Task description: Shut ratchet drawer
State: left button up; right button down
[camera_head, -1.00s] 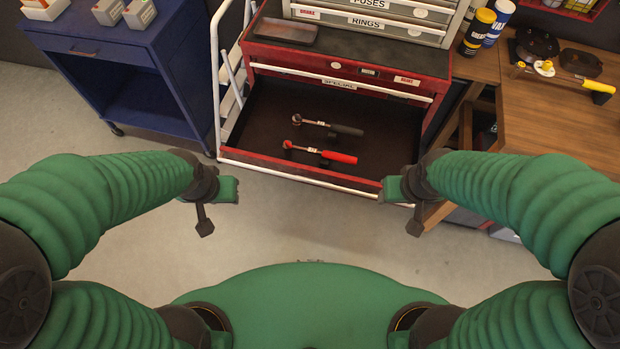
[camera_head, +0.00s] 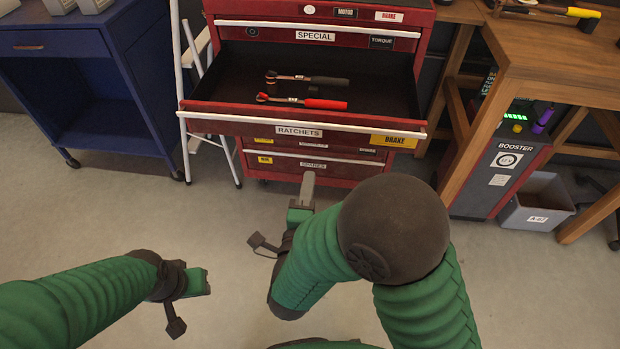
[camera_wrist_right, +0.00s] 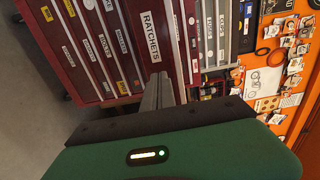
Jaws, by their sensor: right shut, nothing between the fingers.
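The ratchets drawer (camera_head: 215,117) is pulled out of the red tool chest in the head view, with a white front edge and the label RATCHETS below it. Two ratchets lie inside, one with a black handle (camera_head: 322,80) and one with a red handle (camera_head: 322,103). My right gripper (camera_head: 307,182) is shut and empty, in front of and below the drawer front, apart from it in the head view. In the right wrist view its fingers (camera_wrist_right: 157,88) point at the RATCHETS label (camera_wrist_right: 151,37). My left gripper (camera_head: 203,280) is low at the left, away from the chest; its fingers are unclear.
A blue cart (camera_head: 60,45) stands left, with a white stepladder (camera_head: 190,45) beside the chest. A wooden workbench (camera_head: 545,60), a booster unit (camera_head: 500,165) and a grey bin (camera_head: 540,205) are at the right. The floor in front of the chest is clear.

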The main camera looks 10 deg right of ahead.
jog(key=b, duration=0.2)
send_near(316, 137)
jog(key=w+r, duration=0.1)
jog(key=w+d, duration=0.1)
jog(key=w, duration=0.1)
jog(key=w+d+r, duration=0.1)
jog(key=w, duration=0.1)
jog(key=shift+w+d+r, duration=0.1)
jog(key=shift+w+r, duration=0.15)
jog(key=shift+r, duration=0.05)
jog(key=shift+w+d+r, duration=0.1)
jog(key=shift+w+d, duration=0.05)
jog(key=shift+w, duration=0.35)
jog(key=shift+w, duration=0.1)
